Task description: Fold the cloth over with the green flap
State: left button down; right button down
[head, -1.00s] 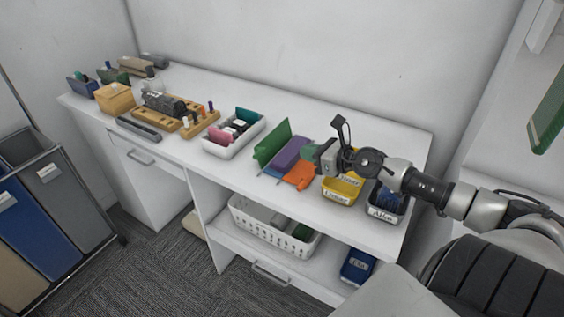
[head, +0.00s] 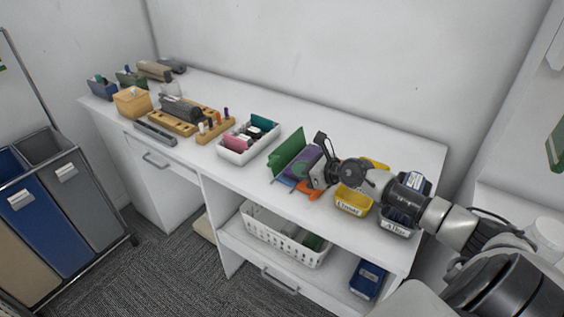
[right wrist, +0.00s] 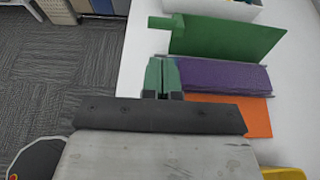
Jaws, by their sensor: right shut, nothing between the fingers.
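The folding thing on the desk has a green flap (head: 287,152) that stands up, tilted, at its left side. Beside it lies the purple cloth (head: 302,163), with an orange part (head: 305,189) at its right front. In the right wrist view the green flap (right wrist: 226,38) stands beyond the purple cloth (right wrist: 222,76), and the orange part (right wrist: 248,114) lies nearer. My right gripper (head: 312,170) is low over the purple part and hides some of it. In the right wrist view its shut, empty fingers (right wrist: 163,73) are at the purple cloth's left end; contact cannot be told. My left gripper is not in view.
A white tray (head: 222,151) with coloured items stands left of the flap. A yellow bin (head: 353,207) and a dark labelled bin (head: 397,231) stand close on the right, under my arm. The desk's back strip is clear.

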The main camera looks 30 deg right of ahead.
jog(key=shift+r+p+x, duration=0.15)
jog(key=shift+p+x, duration=0.05)
jog(key=shift+x, duration=0.85)
jog(key=shift+r+p+x, duration=0.2)
jog(key=shift+x, duration=0.85)
jog(key=shift+r+p+x, duration=0.15)
jog(key=shift+p+x, duration=0.05)
jog(key=shift+x, duration=0.85)
jog(key=shift+w, duration=0.2)
